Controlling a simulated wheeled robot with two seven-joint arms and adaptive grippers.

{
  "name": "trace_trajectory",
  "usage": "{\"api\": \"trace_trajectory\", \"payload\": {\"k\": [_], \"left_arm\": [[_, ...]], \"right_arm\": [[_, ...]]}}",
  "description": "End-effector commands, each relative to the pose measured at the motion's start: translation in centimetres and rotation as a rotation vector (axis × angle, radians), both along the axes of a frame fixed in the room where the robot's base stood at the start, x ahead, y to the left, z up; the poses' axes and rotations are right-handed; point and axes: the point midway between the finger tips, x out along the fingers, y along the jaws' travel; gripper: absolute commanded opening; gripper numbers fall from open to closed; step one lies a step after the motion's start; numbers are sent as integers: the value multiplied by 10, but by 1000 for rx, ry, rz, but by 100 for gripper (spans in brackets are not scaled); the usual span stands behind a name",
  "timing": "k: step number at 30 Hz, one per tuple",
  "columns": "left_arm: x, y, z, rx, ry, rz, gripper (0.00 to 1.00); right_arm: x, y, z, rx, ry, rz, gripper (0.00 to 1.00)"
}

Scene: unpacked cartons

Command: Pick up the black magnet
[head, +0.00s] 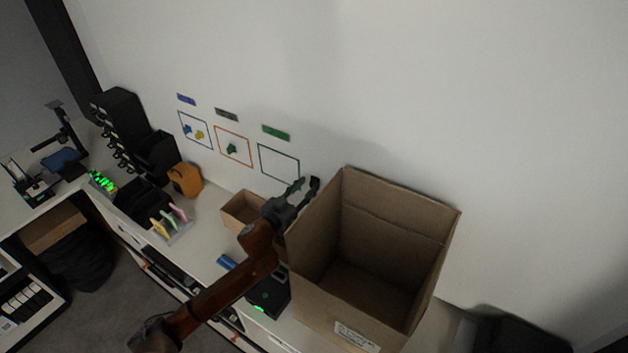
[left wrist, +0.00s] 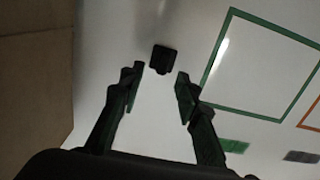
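The black magnet (left wrist: 163,59) is a small dark block on the white wall. In the left wrist view it sits just beyond the gap between my fingertips, and there is no visible contact. In the head view the dark patch beside my left gripper (head: 305,188) is hard to separate into magnet and finger. My left gripper is open and empty, pointing at the wall; its two fingers also show in the left wrist view (left wrist: 158,82). My right gripper is in neither view.
A large open cardboard carton (head: 375,325) stands right of my left gripper; its side fills the left of the wrist view. A green-outlined square (head: 278,163) is on the wall nearby. A small open box (head: 238,212) sits on the counter behind my arm.

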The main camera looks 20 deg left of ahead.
Motion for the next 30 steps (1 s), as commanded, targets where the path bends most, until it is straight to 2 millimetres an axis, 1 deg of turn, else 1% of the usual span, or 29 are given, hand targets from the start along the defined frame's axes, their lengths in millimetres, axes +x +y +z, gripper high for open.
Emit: {"api": "trace_trajectory", "payload": {"k": [1,4,7,12,14,25,26,30], "left_arm": [[8,-1,2,0,0,1,30],[17,-2,0,0,1,0,30],[20,-3,-1,0,1,0,30],[20,-3,-2,0,1,0,30],[20,-3,-2,0,1,0,27],[20,-3,-2,0,2,0,2],[20,-3,-2,0,2,0,0],[20,-3,-2,0,1,0,0]], "right_arm": [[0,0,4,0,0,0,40],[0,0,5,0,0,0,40],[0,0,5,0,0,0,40],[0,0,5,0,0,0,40],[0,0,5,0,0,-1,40],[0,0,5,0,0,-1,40],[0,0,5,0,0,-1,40],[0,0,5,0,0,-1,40]]}}
